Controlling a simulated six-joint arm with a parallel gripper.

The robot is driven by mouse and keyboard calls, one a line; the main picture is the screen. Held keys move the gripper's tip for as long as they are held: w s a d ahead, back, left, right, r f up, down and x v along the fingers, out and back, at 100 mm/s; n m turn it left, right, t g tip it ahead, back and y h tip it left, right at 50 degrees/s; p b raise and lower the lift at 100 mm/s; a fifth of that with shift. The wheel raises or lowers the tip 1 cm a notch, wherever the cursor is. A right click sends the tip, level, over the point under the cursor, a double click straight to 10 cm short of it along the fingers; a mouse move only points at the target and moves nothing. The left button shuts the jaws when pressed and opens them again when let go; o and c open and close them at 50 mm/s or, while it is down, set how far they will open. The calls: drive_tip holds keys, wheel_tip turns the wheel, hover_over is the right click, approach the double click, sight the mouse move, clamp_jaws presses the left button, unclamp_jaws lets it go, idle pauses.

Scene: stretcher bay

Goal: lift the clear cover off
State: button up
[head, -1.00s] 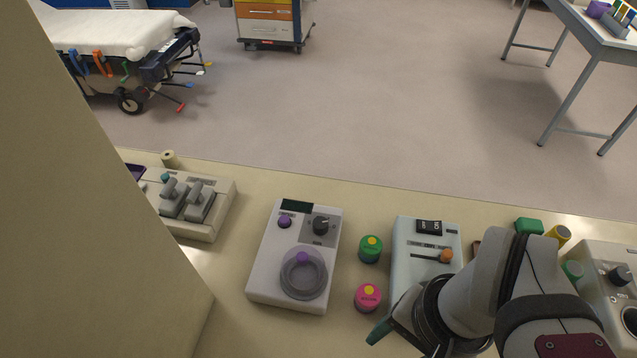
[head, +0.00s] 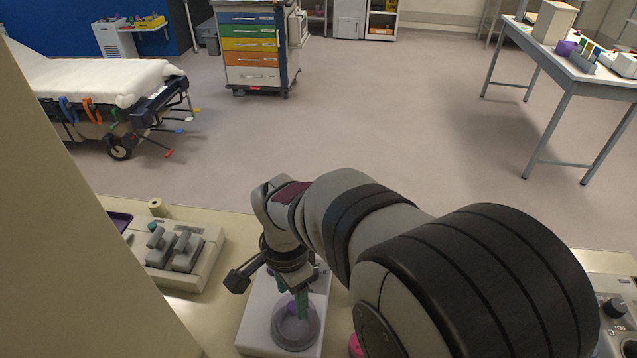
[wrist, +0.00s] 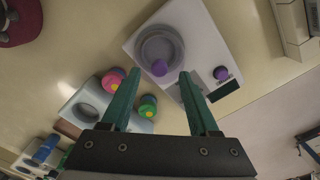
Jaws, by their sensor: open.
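The clear cover (head: 296,334) is a round, see-through cap with a purple knob (head: 291,307) on a white control box (head: 257,327) on the counter. My gripper (head: 302,308) points down over the cover, its green fingers partly overlapping the knob in the head view. In the wrist view the cover (wrist: 176,37) lies on the box's face, and its purple knob (wrist: 159,67) shows between the tips of my open gripper (wrist: 160,73). The fingers stand apart on either side of it in the picture. I cannot tell how far the tips are above the knob.
A second purple knob (wrist: 221,73) and a dark display (wrist: 223,92) are on the same box. Pink (wrist: 113,79) and green (wrist: 148,106) round buttons stand beside it. A box with grey levers (head: 180,252) is at the left. My arm hides much of the right counter.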

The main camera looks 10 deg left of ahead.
sight(293, 306)
wheel_tip(293, 306, down, 3)
drive_tip(key=shift+f, duration=0.15)
clamp_jaws()
idle(1.4)
